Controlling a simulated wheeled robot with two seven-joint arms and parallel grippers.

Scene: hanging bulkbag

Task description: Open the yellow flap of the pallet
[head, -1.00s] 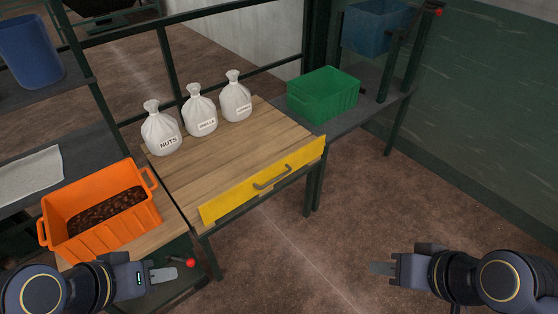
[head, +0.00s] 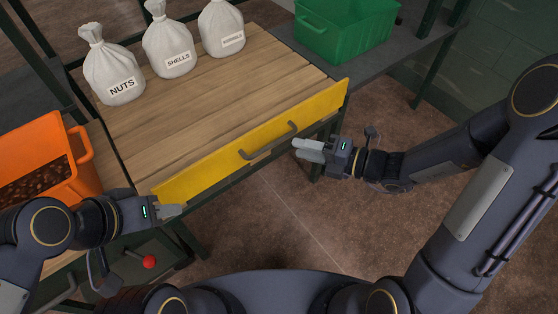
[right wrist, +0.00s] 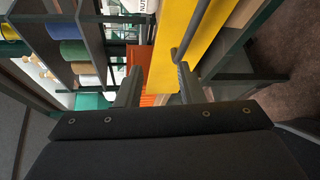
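The yellow flap (head: 215,168) stands upright along the front edge of the wooden pallet top (head: 215,95), with a grey bar handle (head: 270,142) on its outer face. My right gripper (head: 300,149) is just right of the handle, in front of the flap. In the right wrist view its fingers (right wrist: 157,88) are apart with nothing between them, and the flap (right wrist: 178,28) and handle (right wrist: 187,32) lie ahead, close to the right-hand finger. My left gripper (head: 178,211) is by the flap's lower left end; its finger gap cannot be made out.
White sacks labelled NUTS (head: 112,68), SHELLS (head: 168,42) and a third one (head: 222,30) stand on the pallet top. An orange crate (head: 75,150) is at left, a green crate (head: 345,30) at back right. A red knob (head: 149,262) sits below the left gripper. Floor at right is clear.

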